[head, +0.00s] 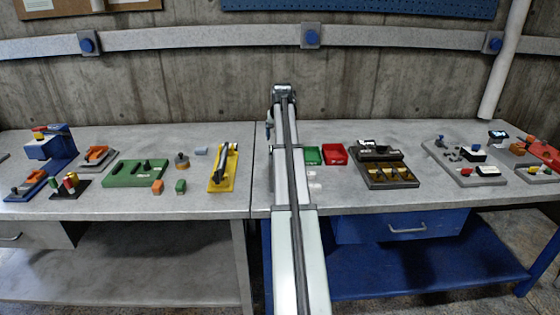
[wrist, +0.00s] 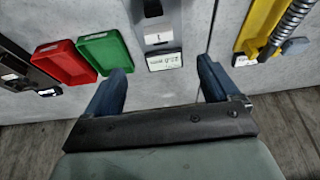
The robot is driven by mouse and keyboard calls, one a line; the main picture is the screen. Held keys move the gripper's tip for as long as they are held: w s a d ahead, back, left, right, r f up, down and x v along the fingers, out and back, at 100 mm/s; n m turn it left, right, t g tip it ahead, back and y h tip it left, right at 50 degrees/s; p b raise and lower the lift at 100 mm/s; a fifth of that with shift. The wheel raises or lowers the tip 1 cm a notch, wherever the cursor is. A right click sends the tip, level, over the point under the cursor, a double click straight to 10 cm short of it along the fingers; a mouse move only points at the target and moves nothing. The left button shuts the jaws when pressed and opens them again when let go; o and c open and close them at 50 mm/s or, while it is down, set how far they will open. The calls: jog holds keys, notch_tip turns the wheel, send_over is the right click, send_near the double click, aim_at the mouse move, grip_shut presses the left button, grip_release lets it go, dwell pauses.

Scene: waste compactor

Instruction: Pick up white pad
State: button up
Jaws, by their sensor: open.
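In the wrist view a dark grey fixture (wrist: 158,14) lies ahead of my gripper (wrist: 162,70), between its two fingers as seen. The fixture carries a white pad-like block (wrist: 163,37) with a small dark mark. Beside that is a white label (wrist: 164,61) with green print. I cannot tell for sure which of these is the white pad. My gripper is open, with nothing between its fingers. In the head view two small pale squares, one at the upper spot (head: 313,173), lie just right of my arm. My arm hides the fixture and my gripper there.
A green tray (head: 312,156) and a red tray (head: 334,154) sit right of my arm, close to one finger in the wrist view. A yellow fixture (head: 217,182) stands to the left. A black device (head: 385,178) is farther right. A wall stands behind the benches.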

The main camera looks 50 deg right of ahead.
jog(key=x, duration=1.3)
jog(key=shift+w+d+f, duration=0.1)
jog(key=shift+d+f, duration=0.15)
jog(key=shift+f, duration=0.05)
jog(key=c, duration=1.2)
jog(key=shift+r, duration=0.15)
jog(key=shift+c, duration=0.2)
